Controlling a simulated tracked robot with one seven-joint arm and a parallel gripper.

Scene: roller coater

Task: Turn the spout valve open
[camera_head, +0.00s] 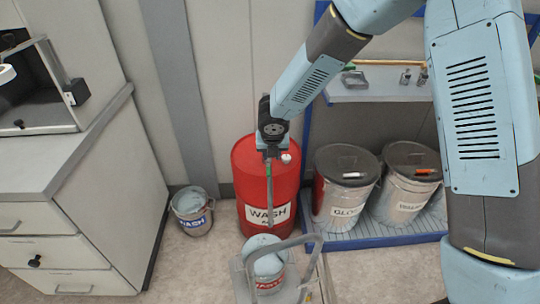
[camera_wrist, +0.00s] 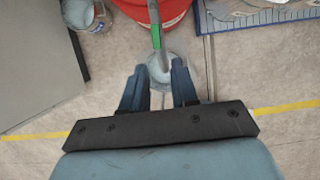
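A red drum labelled WASH (camera_head: 255,185) stands against the wall. A thin grey spout pipe (camera_head: 270,205) runs down in front of it, with a green part (camera_head: 268,170) near its upper end that may be the valve handle. In the wrist view, the green part (camera_wrist: 156,36) shows beyond the fingertips, on the grey pipe (camera_wrist: 153,12). My gripper (camera_wrist: 159,78) is open, its two blue fingers apart with nothing clearly held between them. In the head view, my gripper hangs above the green part, its fingers hard to make out. Whether they touch the pipe cannot be told.
A pail (camera_head: 268,270) stands on a cart (camera_head: 306,270) below the spout. Another pail (camera_head: 192,212) is on the floor left of the drum. Two lidded bins (camera_head: 340,205) (camera_head: 408,190) stand on a blue rack base at right. A cabinet (camera_head: 80,220) is at left.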

